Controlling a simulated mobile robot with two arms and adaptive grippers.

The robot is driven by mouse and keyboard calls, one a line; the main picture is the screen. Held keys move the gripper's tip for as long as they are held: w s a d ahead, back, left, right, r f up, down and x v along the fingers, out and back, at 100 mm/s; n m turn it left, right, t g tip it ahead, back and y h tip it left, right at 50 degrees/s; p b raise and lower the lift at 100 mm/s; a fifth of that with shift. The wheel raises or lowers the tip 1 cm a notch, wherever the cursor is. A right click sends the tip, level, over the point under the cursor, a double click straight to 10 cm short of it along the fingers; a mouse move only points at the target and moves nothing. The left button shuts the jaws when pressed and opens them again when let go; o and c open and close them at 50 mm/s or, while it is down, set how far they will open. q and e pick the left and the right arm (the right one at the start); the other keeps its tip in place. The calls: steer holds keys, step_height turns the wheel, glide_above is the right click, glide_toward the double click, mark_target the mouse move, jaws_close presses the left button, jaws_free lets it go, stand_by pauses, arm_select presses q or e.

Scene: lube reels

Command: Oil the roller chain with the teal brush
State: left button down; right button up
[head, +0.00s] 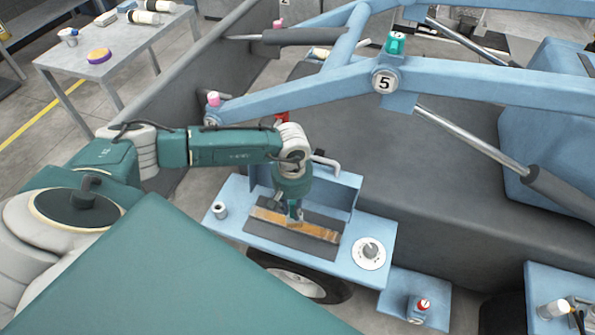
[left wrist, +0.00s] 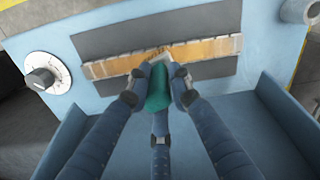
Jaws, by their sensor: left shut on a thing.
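The roller chain (head: 268,216) is a long orange-brown strip lying across a dark mat (head: 268,238) on the light blue bench. My left gripper (head: 294,208) points down over the chain's middle. In the left wrist view its fingers are shut around the teal brush (left wrist: 158,88). The brush's pale tip lies over the chain and seems to touch it; any small gap cannot be told. My right gripper is not in view.
A white dial (head: 369,253) sits right of the mat and a small grey cup (head: 220,210) left of it. A red-capped bottle (head: 419,308) stands on a lower blue shelf. A raised blue panel and the blue frame beam (head: 300,97) lie behind the bench.

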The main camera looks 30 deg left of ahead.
arm_select(q)
steer(key=shift+s+a, duration=0.1)
steer(key=shift+a, duration=0.1)
steer(key=shift+s+a+b, duration=0.15)
steer(key=shift+a, duration=0.55)
steer(key=shift+s+a+b, duration=0.15)
steer(key=shift+a, duration=0.5)
steer(key=shift+a, duration=0.1)
steer(key=shift+s+a+f+b, duration=0.1)
steer(key=shift+s+a+b, duration=0.2)
steer(key=shift+a, duration=0.55)
steer(key=shift+s+a+b, duration=0.15)
steer(key=shift+a+b, duration=0.15)
steer(key=shift+a, duration=0.6)
steer(key=shift+s+a+f+b, duration=0.1)
steer(key=shift+s+a+b, duration=0.2)
steer(key=shift+a, duration=0.55)
steer(key=shift+s+a+r+b, duration=0.1)
steer(key=shift+s+a+b, duration=0.1)
steer(key=shift+a, duration=0.65)
steer(key=shift+s+a+r+b, duration=0.1)
steer(key=shift+a+b, duration=0.05)
steer(key=shift+a, duration=0.65)
steer(key=shift+r, duration=0.1)
